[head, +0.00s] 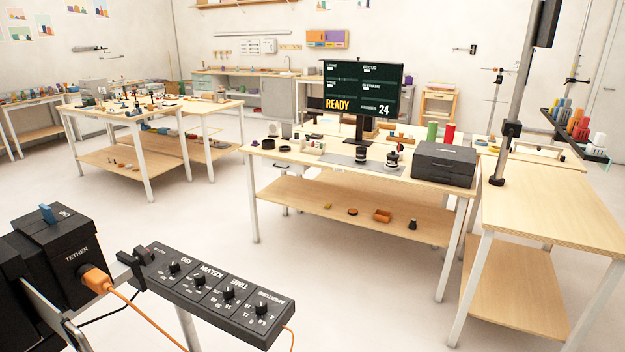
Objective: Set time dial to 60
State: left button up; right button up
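The time dial (228,295) is a small black knob on a long black control panel (150,283) at the lower left of the head view. The panel's lettering appears upside down, and the row also has ISO, KELVIN and APERTURE knobs. The time dial sits between the KELVIN knob (198,281) and the APERTURE knob (261,307). Its scale numbers and pointer are too small to read surely. A monitor (363,88) on the middle table shows READY and the number 24; its smaller text is unclear. Neither of my grippers is in view.
A black box marked TETHER (62,245) with an orange plug (96,279) and cable stands left of the panel. The middle table (290,160) holds a black case (444,164) and small props. Open floor lies between.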

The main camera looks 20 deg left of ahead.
aim_at(229, 292)
jog(key=u, duration=1.6)
